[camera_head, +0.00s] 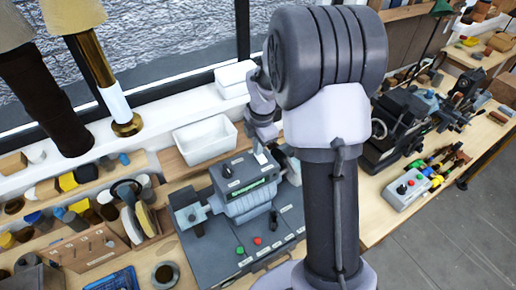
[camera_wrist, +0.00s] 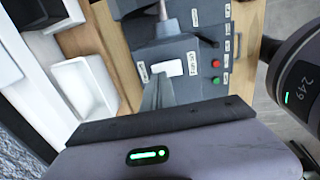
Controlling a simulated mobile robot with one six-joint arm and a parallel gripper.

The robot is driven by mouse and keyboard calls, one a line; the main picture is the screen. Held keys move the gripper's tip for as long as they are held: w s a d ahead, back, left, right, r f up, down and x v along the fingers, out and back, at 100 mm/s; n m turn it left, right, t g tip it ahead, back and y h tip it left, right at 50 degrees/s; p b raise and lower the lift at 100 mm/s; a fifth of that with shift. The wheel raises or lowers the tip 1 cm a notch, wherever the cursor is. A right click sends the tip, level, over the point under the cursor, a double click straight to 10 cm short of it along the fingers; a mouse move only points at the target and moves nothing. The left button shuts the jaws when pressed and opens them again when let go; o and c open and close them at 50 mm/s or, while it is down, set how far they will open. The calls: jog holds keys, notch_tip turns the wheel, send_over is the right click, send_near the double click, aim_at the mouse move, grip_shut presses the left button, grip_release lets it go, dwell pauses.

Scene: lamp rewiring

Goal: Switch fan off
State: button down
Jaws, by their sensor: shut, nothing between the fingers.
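A grey bench machine (camera_head: 240,190) with a small green-lit display stands on the workbench in the head view. Its panel also shows in the wrist view (camera_wrist: 196,95), with a white switch-like plate (camera_wrist: 169,68) between small labels. My gripper (camera_wrist: 158,78) is shut and empty, its fingertips close to the lower left edge of that plate. I cannot tell whether they touch it. In the head view the gripper is mostly hidden behind my arm. No fan is clearly recognisable, and the labels are too small to read.
A green button (camera_wrist: 215,80) and a red button (camera_wrist: 215,63) sit on the panel beside the plate, near a dark handle. A white bin (camera_head: 205,139) stands behind the machine by the window. Jars and tools crowd the bench left; another black machine (camera_head: 396,128) stands right.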

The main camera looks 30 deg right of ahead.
jog(key=shift+d+f, duration=0.25)
jog(key=shift+f, duration=0.35)
jog(key=shift+a, duration=0.1)
